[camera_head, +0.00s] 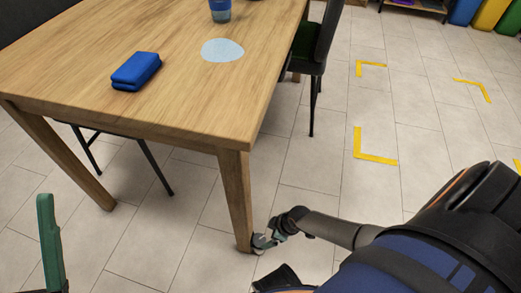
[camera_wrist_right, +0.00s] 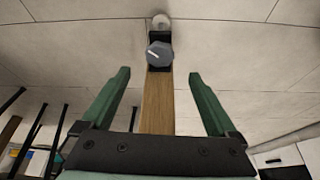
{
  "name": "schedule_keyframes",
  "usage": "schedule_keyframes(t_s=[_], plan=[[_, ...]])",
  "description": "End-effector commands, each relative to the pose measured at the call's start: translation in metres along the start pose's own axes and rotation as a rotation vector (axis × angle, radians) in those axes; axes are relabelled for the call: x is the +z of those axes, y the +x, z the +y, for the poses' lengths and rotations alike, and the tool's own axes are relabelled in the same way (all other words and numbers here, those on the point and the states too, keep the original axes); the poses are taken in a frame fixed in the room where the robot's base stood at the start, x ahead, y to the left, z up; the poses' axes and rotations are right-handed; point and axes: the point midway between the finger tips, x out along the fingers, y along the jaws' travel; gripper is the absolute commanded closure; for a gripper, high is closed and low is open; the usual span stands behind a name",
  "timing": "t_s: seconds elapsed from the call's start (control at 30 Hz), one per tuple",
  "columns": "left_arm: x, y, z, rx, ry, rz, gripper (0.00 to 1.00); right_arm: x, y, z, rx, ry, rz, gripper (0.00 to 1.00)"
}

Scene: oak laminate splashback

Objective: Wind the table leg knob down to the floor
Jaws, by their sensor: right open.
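The wooden table leg (camera_head: 236,195) stands at the table's near corner in the head view. In the right wrist view the leg (camera_wrist_right: 157,105) runs up between my fingers to a black bracket with a grey faceted knob (camera_wrist_right: 159,54), which carries a light mark. A pale round foot (camera_wrist_right: 161,21) shows beyond it. My right gripper (camera_wrist_right: 158,76) is open, its green fingers either side of the leg, with the knob just beyond the fingertips and not gripped. The right gripper (camera_head: 263,240) also shows low beside the leg. One green finger of my left gripper (camera_head: 48,240) shows at lower left.
The wooden table (camera_head: 180,75) bears a blue case (camera_head: 136,70), a blue cup (camera_head: 220,11) and a pale round mat (camera_head: 222,50). A black chair (camera_head: 317,45) stands at its right side. Open tiled floor with yellow corner marks (camera_head: 374,158) lies to the right.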

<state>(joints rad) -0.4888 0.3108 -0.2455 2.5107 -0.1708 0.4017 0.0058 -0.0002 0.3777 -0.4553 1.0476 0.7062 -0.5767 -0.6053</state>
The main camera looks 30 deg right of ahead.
Motion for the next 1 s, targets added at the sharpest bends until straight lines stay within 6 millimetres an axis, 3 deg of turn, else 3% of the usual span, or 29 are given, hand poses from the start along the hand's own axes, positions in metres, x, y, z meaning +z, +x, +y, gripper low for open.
schedule_keyframes(t_s=[0.03, 0.1, 0.4, 0.87, 1.0], plan=[[0.011, -0.011, 0.006, 0.006, -0.002, -0.004, 0.06, 0.002, 0.018, 0.000, 0.000, 0.001, 0.001, 0.06], [0.018, -0.017, 0.011, 0.016, 0.008, -0.009, 0.06, 0.002, 0.031, 0.000, 0.000, 0.002, 0.002, 0.06], [0.042, -0.037, 0.026, 0.034, 0.032, -0.033, 0.06, 0.000, 0.071, 0.000, 0.001, 0.000, 0.002, 0.06], [0.045, -0.039, 0.028, 0.023, 0.033, -0.034, 0.06, -0.001, 0.079, 0.000, 0.002, 0.000, 0.002, 0.06], [0.046, -0.039, 0.028, 0.023, 0.033, -0.035, 0.06, -0.001, 0.079, 0.000, 0.002, 0.000, 0.002, 0.19]])
